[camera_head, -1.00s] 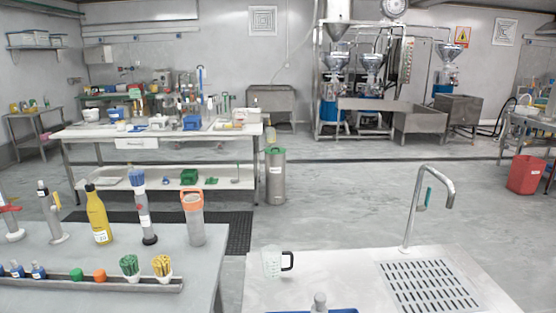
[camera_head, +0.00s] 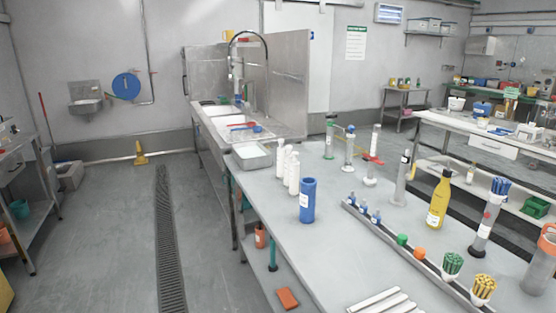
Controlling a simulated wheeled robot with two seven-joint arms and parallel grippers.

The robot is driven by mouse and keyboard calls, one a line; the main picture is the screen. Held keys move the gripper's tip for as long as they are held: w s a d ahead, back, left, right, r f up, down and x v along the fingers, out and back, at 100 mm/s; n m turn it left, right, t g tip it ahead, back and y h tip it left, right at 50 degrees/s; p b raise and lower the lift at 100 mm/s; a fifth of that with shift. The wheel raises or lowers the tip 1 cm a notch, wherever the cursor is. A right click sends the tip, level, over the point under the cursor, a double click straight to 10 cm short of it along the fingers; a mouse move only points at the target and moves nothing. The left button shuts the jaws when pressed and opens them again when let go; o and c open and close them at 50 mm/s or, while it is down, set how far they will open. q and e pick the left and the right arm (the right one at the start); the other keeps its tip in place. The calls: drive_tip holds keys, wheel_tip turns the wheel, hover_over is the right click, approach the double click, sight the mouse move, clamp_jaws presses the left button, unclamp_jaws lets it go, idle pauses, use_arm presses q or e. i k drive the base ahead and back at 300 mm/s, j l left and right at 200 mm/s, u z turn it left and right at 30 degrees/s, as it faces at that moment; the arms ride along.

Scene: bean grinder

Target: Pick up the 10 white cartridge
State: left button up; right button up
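Two or three white upright cylinders, which look like white cartridges (camera_head: 293,173), stand close together on the grey table (camera_head: 335,235) near its left edge. I cannot read any number on them. Several flat white strips (camera_head: 385,302) lie at the table's front edge, partly cut off by the picture's bottom. I cannot tell whether these strips are cartridges. Neither of my grippers is in view.
A blue cylinder (camera_head: 307,202) stands just in front of the white ones. A long rack (camera_head: 418,262) with small coloured bottles and cups runs along the table. A yellow bottle (camera_head: 439,200) stands behind it. Open floor (camera_head: 110,240) lies left of the table.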

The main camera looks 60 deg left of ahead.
sight(280, 151)
drive_tip(key=u, duration=2.1)
drive_tip(key=i+j+z, duration=0.1)
drive_tip(key=z, duration=0.6)
drive_tip(key=i+j+z, duration=0.15)
drive_tip(key=j, duration=0.15)
drive_tip(key=i+j+z, duration=0.3)
drive_tip(key=j, duration=0.3)
drive_tip(key=i+j+z, duration=0.2)
drive_tip(key=j, duration=0.15)
drive_tip(key=j+z, duration=0.15)
drive_tip(key=j, duration=0.15)
